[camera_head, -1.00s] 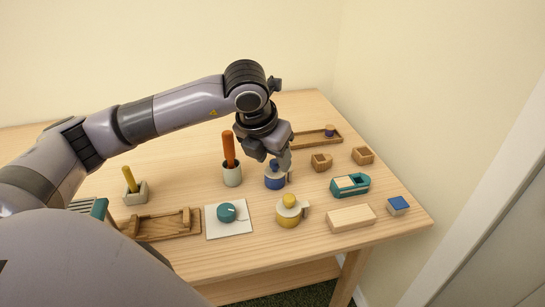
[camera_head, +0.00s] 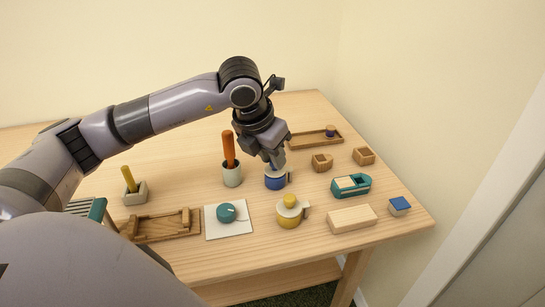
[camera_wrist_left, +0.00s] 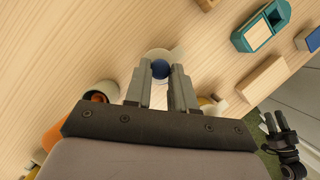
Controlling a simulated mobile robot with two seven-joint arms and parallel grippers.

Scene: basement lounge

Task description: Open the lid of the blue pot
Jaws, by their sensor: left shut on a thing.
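The blue pot (camera_head: 275,182) stands upright on the wooden table, with a pale handle on its right side. My left gripper (camera_head: 277,164) comes down on it from above and covers much of its top. In the left wrist view the pale round lid (camera_wrist_left: 152,54) and its blue knob (camera_wrist_left: 160,69) show at the fingertips. My left gripper (camera_wrist_left: 161,76) is shut on the knob. I cannot see any gap between lid and pot. My right gripper (camera_wrist_left: 275,122) shows small at the lower right of the left wrist view, away from the table, its fingers apart.
A yellow pot (camera_head: 289,213) stands just in front. A grey cup with an orange stick (camera_head: 231,172) is close on the left. A teal boat-like block (camera_head: 350,186), a plain wooden block (camera_head: 351,219) and small wooden boxes stand to the right. A long tray (camera_head: 316,139) lies behind.

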